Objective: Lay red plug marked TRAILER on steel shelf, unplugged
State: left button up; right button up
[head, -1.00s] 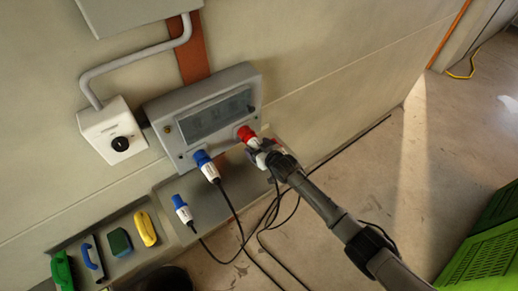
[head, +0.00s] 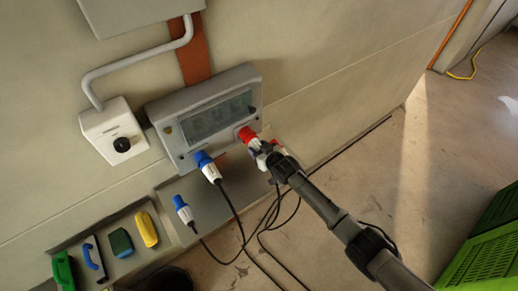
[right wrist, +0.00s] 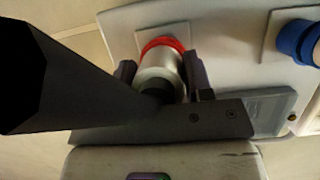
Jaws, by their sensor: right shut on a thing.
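The red plug (head: 247,135) is at the lower right of the grey socket panel (head: 212,148), against its socket. In the right wrist view its red collar (right wrist: 163,45) meets the panel and its pale body (right wrist: 160,70) lies between the fingers. I cannot read a TRAILER mark. My right gripper (head: 264,152) is shut on the plug's body; it also shows in the right wrist view (right wrist: 165,78). The steel shelf (head: 205,198) is below the panel, with a blue plug (head: 183,210) lying on its left part. My left gripper is not in view.
A second blue plug (head: 205,165) sits in the panel, its black cable hanging over the shelf to the floor. A tray (head: 88,237) with brushes and sponges is at lower left. A white switch box (head: 113,130) is left of the panel. A green crate (head: 485,245) stands at right.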

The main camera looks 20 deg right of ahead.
jog(key=shift+s+p, duration=0.15)
jog(key=shift+p, duration=0.2)
jog(key=shift+s+d+f+p, duration=0.1)
jog(key=shift+s+d+p, duration=0.15)
jog(key=shift+s, duration=0.3)
jog(key=shift+f+p+v, duration=0.2)
jog(key=shift+p+v, duration=0.6)
jog(key=shift+f+p+v, duration=0.15)
jog(key=shift+p+v, duration=0.65)
jog(key=shift+v, duration=0.05)
jog(key=shift+s+d+p, duration=0.15)
jog(key=shift+s+p, duration=0.25)
jog(key=shift+s, duration=0.2)
jog(key=shift+s+d+p, duration=0.15)
jog(key=shift+s+p, duration=0.25)
jog(key=shift+s, duration=0.15)
